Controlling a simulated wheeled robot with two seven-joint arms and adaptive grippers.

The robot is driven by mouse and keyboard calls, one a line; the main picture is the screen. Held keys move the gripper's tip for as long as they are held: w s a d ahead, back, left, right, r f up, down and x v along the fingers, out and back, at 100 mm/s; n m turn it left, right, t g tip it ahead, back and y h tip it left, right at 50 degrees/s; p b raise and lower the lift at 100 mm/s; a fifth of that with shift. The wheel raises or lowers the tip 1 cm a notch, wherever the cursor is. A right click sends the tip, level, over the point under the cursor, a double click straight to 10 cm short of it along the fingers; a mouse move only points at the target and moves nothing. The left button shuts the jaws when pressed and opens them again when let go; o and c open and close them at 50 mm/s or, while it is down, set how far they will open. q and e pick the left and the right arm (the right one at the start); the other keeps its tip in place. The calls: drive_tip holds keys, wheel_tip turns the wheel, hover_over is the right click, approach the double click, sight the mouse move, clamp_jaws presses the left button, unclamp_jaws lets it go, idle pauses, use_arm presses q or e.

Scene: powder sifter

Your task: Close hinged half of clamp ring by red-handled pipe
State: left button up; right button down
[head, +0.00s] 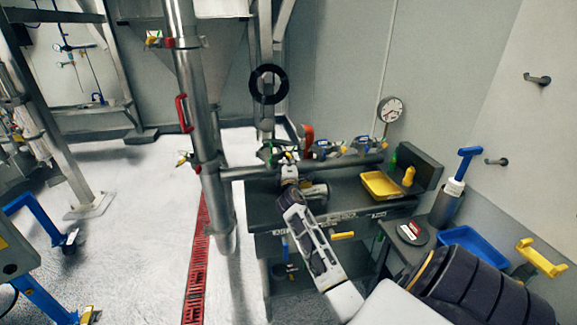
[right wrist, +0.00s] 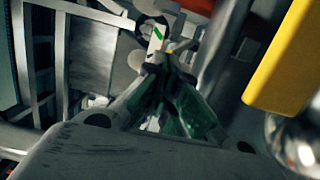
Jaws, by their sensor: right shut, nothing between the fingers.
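The vertical steel pipe (head: 190,80) carries a red handle (head: 183,113) on its left side. A clamp ring with a small yellow part (head: 185,160) sits on this pipe below the handle. Another clamp (head: 172,43), with red and yellow parts, sits higher up. I cannot tell which ring has an open half. My right gripper (head: 285,156) is shut and empty, to the right of the pipe and apart from the lower clamp. In the right wrist view its green-padded fingers (right wrist: 168,92) come together with nothing visible between them. My left gripper is out of view.
A horizontal pipe (head: 345,164) with valves and a gauge (head: 391,109) runs over the dark bench. A yellow tray (head: 368,179) lies on the bench. A yellow part (right wrist: 285,60) is close in the right wrist view.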

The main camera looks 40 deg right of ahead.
drive_tip(key=v, duration=0.4)
drive_tip(key=s+d+v, duration=0.1)
drive_tip(key=v, duration=0.2)
drive_tip(key=shift+f+b, duration=0.1)
drive_tip(key=shift+b, duration=0.25)
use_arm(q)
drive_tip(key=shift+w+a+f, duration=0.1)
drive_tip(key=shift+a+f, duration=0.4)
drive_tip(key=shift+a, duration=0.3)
use_arm(e)
drive_tip(key=shift+v, duration=1.2)
drive_tip(key=shift+s+d, duration=0.15)
drive_tip(key=shift+d, duration=0.05)
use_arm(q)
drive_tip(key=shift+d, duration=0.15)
